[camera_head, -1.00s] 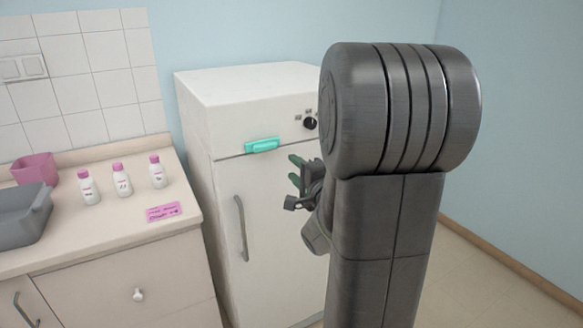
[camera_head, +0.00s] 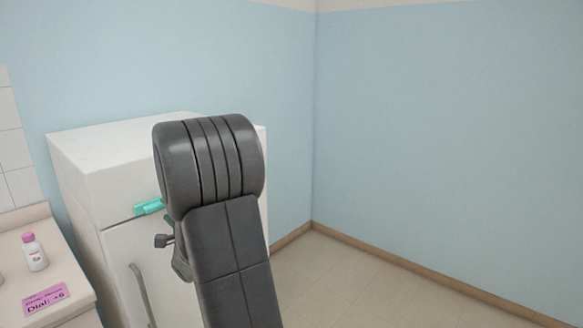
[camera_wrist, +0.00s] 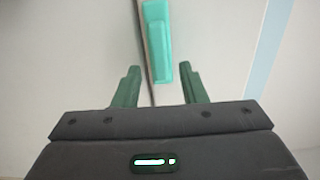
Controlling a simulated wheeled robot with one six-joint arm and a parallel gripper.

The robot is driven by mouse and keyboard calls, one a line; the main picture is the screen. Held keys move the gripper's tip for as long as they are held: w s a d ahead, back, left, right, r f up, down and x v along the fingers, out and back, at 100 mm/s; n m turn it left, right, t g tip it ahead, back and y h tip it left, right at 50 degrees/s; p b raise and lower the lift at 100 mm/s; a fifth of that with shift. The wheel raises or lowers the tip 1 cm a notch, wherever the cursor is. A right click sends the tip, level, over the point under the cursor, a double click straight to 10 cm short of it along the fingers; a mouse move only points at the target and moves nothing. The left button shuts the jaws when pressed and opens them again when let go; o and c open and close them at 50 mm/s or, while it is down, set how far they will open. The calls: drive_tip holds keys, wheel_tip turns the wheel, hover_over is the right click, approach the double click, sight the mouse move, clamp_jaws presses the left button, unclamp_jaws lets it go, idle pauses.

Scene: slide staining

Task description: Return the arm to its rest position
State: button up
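My gripper (camera_wrist: 158,88) shows in the wrist view with its two green fingers apart and nothing between them. Beyond the fingers is the teal handle (camera_wrist: 158,45) on the white fridge's front; the gripper looks apart from it. In the head view my arm stands upright in front of the white fridge (camera_head: 90,150) and hides much of its front. The gripper is mostly hidden behind the arm there. The teal handle also shows in the head view (camera_head: 148,207), just left of the arm.
A counter (camera_head: 75,318) at lower left holds a white bottle with a pink cap (camera_head: 34,252) and a pink card (camera_head: 45,297). A grey door handle (camera_head: 142,295) is on the fridge front. The floor (camera_head: 350,280) to the right is clear up to the blue walls.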

drive_tip(key=shift+x, duration=1.3)
drive_tip(key=b+v, duration=0.2)
drive_tip(key=v, duration=1.2)
drive_tip(key=p+x, duration=0.2)
drive_tip(key=x, duration=1.2)
drive_tip(key=shift+f+n, duration=0.1)
drive_tip(key=shift+n, duration=0.2)
drive_tip(key=shift+d+n, duration=0.1)
drive_tip(key=shift+n, duration=0.7)
drive_tip(key=n, duration=0.1)
drive_tip(key=n+b, duration=0.1)
drive_tip(key=n, duration=0.1)
drive_tip(key=shift+r+n, duration=0.3)
drive_tip(key=shift+r, duration=0.05)
